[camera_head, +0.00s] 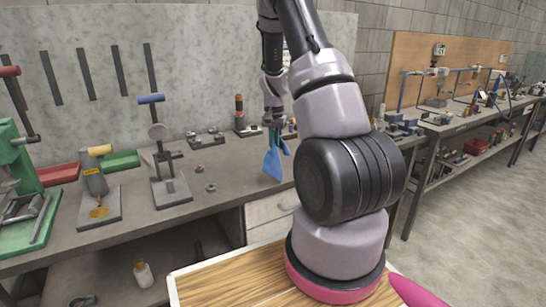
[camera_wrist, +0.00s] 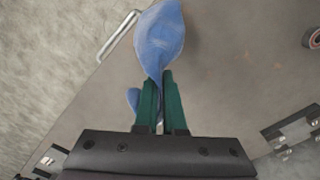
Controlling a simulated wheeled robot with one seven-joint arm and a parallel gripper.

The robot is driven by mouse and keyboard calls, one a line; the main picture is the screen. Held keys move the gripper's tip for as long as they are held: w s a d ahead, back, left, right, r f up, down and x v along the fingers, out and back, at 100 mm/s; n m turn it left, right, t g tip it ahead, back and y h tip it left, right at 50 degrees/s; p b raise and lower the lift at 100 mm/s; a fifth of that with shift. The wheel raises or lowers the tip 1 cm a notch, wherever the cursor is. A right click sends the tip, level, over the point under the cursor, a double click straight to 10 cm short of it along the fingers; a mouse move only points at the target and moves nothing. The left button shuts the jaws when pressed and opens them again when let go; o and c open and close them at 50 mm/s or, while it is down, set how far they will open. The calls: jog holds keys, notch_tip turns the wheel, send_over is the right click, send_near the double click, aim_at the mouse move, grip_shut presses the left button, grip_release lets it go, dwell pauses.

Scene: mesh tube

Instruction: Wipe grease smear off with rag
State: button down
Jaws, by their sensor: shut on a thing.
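The blue rag (camera_head: 273,163) hangs from my gripper (camera_head: 275,130) near the front edge of the workbench. In the wrist view the rag (camera_wrist: 160,40) is pinched between the green fingers of my gripper (camera_wrist: 160,80), with a small fold showing at their left. An orange-brown patch that looks like the grease smear (camera_head: 99,212) lies on the grey base plate of a small tool with a yellow top, at the left of the bench. My gripper is well to the right of it. The smear does not show in the wrist view.
A press with a blue handle (camera_head: 158,150) stands between the smear and my gripper. A green press (camera_head: 18,190) stands at the far left. Red (camera_head: 58,174) and green (camera_head: 122,160) bins sit behind. Small nuts (camera_head: 210,187) lie on otherwise clear bench.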

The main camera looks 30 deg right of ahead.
jog(key=shift+r, duration=1.15)
jog(key=shift+w, duration=0.1)
